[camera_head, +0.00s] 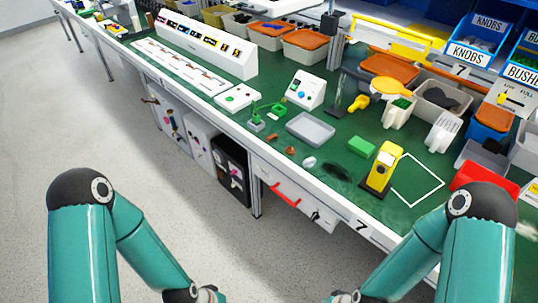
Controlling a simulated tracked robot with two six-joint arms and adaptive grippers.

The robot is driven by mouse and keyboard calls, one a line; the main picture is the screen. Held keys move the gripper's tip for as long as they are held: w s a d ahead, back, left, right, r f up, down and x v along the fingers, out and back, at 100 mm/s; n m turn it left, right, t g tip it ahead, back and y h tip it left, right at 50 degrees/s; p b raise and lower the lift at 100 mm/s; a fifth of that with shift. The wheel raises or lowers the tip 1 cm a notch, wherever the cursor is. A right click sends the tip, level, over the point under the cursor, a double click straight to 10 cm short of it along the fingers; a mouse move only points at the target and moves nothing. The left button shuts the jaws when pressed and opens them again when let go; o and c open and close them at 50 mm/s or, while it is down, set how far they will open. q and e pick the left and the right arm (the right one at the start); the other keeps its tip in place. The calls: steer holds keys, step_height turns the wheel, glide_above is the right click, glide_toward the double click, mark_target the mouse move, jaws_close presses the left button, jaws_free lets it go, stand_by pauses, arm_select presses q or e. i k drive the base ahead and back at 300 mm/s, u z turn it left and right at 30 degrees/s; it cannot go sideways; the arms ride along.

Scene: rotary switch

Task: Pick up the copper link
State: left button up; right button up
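Two small copper-brown pieces lie on the green bench top (232,110) near its front edge. One piece (273,138) is by the green fixture, and the other piece (290,150) is a little nearer and to the right. They are too small to tell which is the copper link. My left and right arms come in from the bottom corners, in front of the bench and apart from the copper pieces. Both grippers are below the lower picture edge, so their fingers do not show.
A grey tray (311,128), a green fixture (256,122), a white lump (309,162) and a yellow device (382,167) surround the pieces. Bins and a white control box (305,90) stand behind. A red-handled drawer (285,194) is below the bench edge.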

mark_target(274, 136)
steer(key=k, duration=0.8)
steer(key=z, duration=0.25)
steer(key=i, duration=1)
steer(key=u, duration=0.5)
steer(key=i, duration=0.8)
steer(key=u, duration=0.5)
steer(key=k, duration=0.8)
steer(key=u, duration=0.15)
steer(key=i, duration=1)
steer(key=z, duration=0.1)
